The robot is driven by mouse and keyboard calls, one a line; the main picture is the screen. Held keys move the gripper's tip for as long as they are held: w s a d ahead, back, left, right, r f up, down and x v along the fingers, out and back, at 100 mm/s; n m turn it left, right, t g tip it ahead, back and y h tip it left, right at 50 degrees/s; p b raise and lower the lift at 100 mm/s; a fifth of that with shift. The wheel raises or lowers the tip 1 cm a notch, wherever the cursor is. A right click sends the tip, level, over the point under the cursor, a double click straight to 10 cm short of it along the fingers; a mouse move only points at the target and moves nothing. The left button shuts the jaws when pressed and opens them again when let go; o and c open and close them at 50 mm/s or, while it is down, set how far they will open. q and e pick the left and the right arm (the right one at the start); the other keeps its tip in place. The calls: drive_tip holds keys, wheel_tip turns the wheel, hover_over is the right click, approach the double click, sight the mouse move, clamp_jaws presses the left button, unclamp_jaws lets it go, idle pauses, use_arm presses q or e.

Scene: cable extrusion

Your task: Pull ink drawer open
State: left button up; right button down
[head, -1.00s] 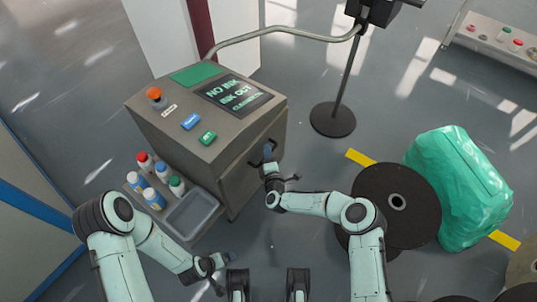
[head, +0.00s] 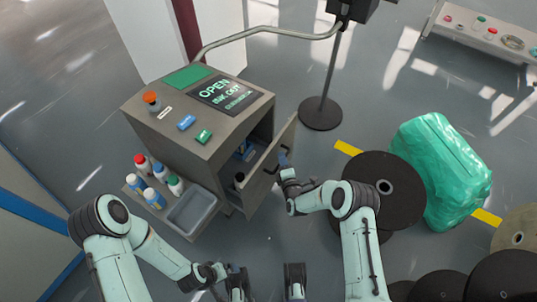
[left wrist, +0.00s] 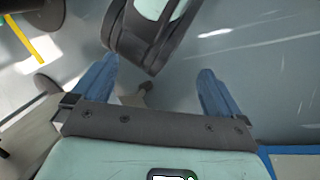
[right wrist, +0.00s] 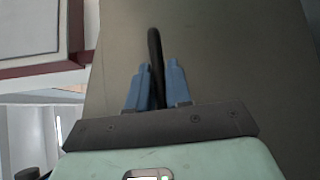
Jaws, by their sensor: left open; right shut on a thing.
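The ink drawer (head: 262,172) stands pulled out from the right side of the grey printer cabinet (head: 190,130), with dark and blue items showing inside the opening. The cabinet's screen (head: 223,92) reads "OPEN" and "INK OUT". My right gripper (head: 284,162) is at the drawer's front. In the right wrist view its blue fingers (right wrist: 155,88) are shut on the dark drawer handle (right wrist: 155,50). My left gripper (head: 228,272) is low in the head view, away from the cabinet. In the left wrist view its blue fingers (left wrist: 155,90) are wide apart and empty.
A side shelf with several capped bottles (head: 150,180) and a grey tray (head: 193,212) is on the cabinet's near side. Dark reels (head: 385,215) and a green wrapped bundle (head: 440,170) stand right of my right arm. A stand base (head: 321,114) is behind the drawer.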

use_arm(q)
drive_tip(key=s+d+r+g+p, duration=0.1)
drive_tip(key=s+d+r+p, duration=0.1)
drive_tip(key=s+r+p, duration=0.1)
drive_tip(key=shift+s+r+g+h, duration=0.35)
drive_tip(key=shift+s+r, duration=0.25)
drive_tip(key=shift+s, duration=0.35)
use_arm(e)
drive_tip(key=s+d, duration=1.2)
drive_tip(key=d, duration=0.4)
drive_tip(key=shift+d, duration=0.2)
drive_tip(key=c, duration=1.1)
unclamp_jaws()
drive_tip(key=shift+c, duration=0.2)
use_arm(q)
drive_tip(key=shift+s+r+p, duration=0.3)
drive_tip(key=shift+r+p, duration=0.35)
drive_tip(key=shift+p, duration=0.2)
use_arm(e)
drive_tip(key=s+d+r, duration=0.2)
drive_tip(key=s, duration=1.1)
